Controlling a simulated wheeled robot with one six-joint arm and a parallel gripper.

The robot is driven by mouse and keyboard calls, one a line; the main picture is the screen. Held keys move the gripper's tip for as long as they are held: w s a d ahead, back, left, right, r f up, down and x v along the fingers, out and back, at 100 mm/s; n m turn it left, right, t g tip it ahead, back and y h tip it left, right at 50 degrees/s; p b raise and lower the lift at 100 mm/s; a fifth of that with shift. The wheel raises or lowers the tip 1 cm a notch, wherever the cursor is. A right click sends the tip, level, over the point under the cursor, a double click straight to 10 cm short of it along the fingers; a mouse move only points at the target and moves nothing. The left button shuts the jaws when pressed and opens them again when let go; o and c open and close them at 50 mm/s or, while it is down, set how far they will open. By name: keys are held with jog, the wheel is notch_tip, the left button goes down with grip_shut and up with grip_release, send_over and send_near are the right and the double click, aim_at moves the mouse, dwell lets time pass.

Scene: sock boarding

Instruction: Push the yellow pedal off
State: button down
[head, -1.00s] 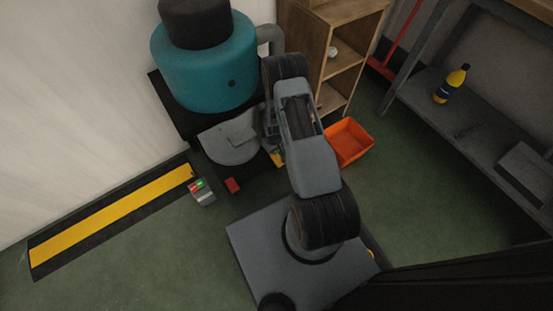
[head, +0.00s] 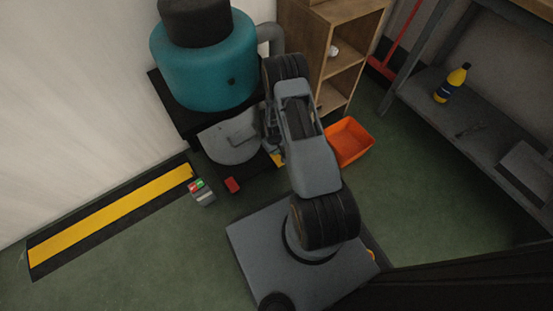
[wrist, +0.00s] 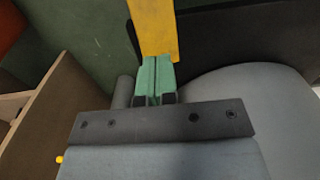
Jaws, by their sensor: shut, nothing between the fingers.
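The yellow pedal (wrist: 155,28) is a flat bar at the top middle of the wrist view. In the head view only a small yellow patch of the pedal (head: 278,160) shows beside my arm, low at the machine's front. My gripper (wrist: 156,72) has green fingers pressed together with nothing between them. Its fingertips overlap the near end of the pedal in the wrist view; I cannot tell whether they touch it. In the head view my arm hides most of the pedal.
A teal machine (head: 205,65) stands on a dark base against the wall. A red pedal (head: 232,185) and a small button box (head: 202,192) are at its front. An orange bin (head: 350,142) and wooden shelf (head: 340,65) stand to the right. Green floor is open in front.

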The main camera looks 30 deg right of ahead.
jog(key=shift+f+b, duration=0.9)
jog(key=shift+f, duration=0.2)
dwell(0.3)
jog(key=shift+r, duration=0.1)
jog(key=shift+r+p, duration=2.55)
jog(key=shift+r, duration=0.95)
jog(key=shift+f, duration=0.1)
